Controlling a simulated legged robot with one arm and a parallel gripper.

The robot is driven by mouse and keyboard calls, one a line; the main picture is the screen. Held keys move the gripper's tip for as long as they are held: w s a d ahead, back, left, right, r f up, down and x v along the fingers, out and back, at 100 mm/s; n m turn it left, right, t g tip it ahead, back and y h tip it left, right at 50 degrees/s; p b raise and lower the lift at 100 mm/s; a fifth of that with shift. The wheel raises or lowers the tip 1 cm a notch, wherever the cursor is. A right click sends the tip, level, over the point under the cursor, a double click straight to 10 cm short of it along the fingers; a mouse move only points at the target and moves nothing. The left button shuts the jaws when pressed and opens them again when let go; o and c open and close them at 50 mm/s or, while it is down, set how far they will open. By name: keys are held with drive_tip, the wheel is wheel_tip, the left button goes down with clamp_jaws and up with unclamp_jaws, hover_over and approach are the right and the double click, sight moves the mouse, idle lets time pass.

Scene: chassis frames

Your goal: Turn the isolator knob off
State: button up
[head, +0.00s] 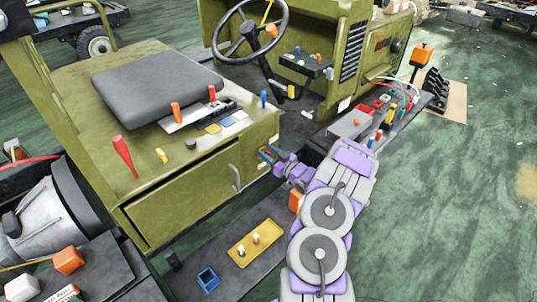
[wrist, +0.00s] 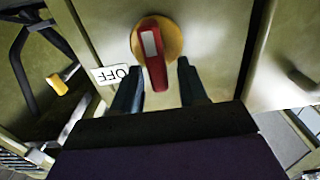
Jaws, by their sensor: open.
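The isolator knob (wrist: 154,62) shows in the wrist view as a red handle with a white mark, on a round yellow plate (wrist: 176,38). Its handle points down in the picture, toward my gripper. An OFF label (wrist: 110,74), seen upside down, is left of the yellow plate. My gripper (wrist: 159,66) is open, with one dark finger on each side of the knob's lower end. Gaps show between both fingers and the handle. In the head view my gripper (head: 267,155) is at the right end of the green seat box; I cannot make out the knob there.
The green seat box (head: 190,200) has a drawer-like front and a grey handle (head: 236,178). A steering wheel (head: 250,30) stands behind. A dark step below holds a yellow tray (head: 268,234) and a blue box (head: 208,278). Open floor (head: 450,200) lies to the right.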

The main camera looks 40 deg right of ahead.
drive_tip(key=shift+w, duration=0.15)
clamp_jaws()
idle(0.4)
drive_tip(key=shift+a+f+n+p, duration=0.5)
drive_tip(key=shift+n+p, duration=0.25)
drive_tip(key=shift+n, duration=2.25)
drive_tip(key=shift+a+f+n+p, duration=0.45)
drive_tip(key=shift+n+p, duration=0.3)
drive_tip(key=shift+n, duration=2.25)
drive_tip(key=shift+a+f+n+p, duration=0.5)
drive_tip(key=shift+n+p, duration=0.25)
drive_tip(key=shift+n, duration=2.25)
drive_tip(key=shift+f, duration=0.1)
